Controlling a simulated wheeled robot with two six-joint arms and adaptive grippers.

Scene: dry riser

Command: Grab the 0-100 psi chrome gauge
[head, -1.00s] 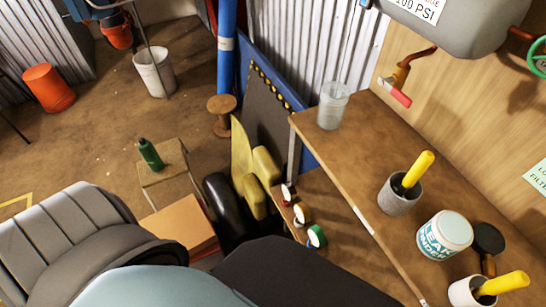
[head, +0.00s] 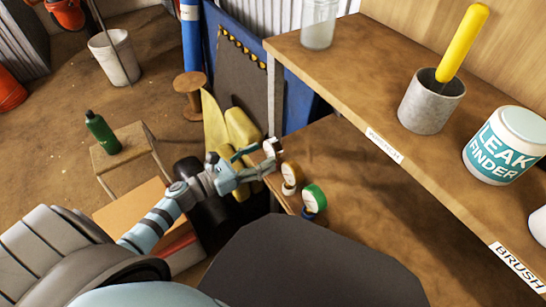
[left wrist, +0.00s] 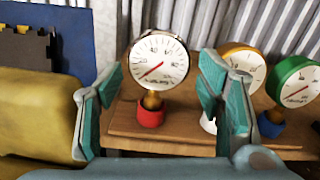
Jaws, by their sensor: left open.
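The chrome-rimmed gauge (left wrist: 158,62) stands upright on a red base in the left wrist view, with a white dial, a red needle and numbers too small to read fully. It shows small in the head view (head: 272,147), partly covered by my gripper. My left gripper (head: 260,160) is open, pointing at it. In the left wrist view, its teal-padded fingers (left wrist: 160,105) stand to either side of the chrome gauge, nothing gripped. The right finger overlaps a gold-rimmed gauge (left wrist: 247,58). A green-rimmed gauge (left wrist: 294,82) stands farther right. My right gripper is not in view.
The gauges stand on a low wooden shelf (head: 350,170). An upper shelf (head: 350,75) overhangs to the right, with a grey cup (head: 430,105), a leak finder tub (head: 503,150) and a clear jar (head: 318,25). A stool (head: 125,158) with a green bottle (head: 102,133) stands left.

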